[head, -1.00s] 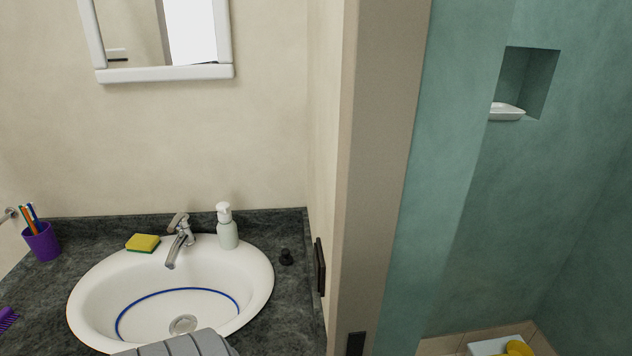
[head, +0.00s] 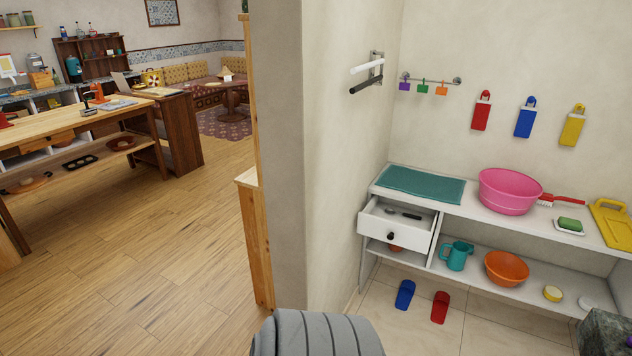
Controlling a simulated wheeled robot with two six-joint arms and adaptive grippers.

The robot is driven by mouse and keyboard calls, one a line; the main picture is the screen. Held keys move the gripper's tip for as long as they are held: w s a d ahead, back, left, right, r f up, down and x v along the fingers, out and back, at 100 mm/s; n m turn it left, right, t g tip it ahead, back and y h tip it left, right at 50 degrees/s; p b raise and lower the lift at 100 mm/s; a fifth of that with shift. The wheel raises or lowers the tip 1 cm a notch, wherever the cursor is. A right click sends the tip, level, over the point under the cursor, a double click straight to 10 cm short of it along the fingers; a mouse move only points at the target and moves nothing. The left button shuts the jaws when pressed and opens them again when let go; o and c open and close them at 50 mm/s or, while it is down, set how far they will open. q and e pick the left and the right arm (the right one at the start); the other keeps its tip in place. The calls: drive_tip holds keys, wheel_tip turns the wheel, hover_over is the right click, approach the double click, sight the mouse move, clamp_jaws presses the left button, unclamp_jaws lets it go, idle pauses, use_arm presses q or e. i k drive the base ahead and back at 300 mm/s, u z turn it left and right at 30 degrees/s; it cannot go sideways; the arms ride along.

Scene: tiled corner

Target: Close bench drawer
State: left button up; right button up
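A white bench (head: 463,228) stands against the wall at the right in the head view. Its drawer (head: 390,238), with a dark round knob, is pulled out at the bench's left end. The open drawer shows a dark item and other small things inside. Neither of my grippers is in view.
On the bench top are a teal mat (head: 420,184), a pink basin (head: 508,190) and a yellow board (head: 611,222). A teal jug (head: 457,257) and an orange bowl (head: 507,268) stand below. Blue (head: 405,294) and red (head: 440,307) slippers lie on the tiles. A wall end (head: 277,150) separates the wooden floor.

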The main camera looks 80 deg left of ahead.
sight(374, 221)
drive_tip(key=u, duration=1.85)
drive_tip(key=i, duration=1.5)
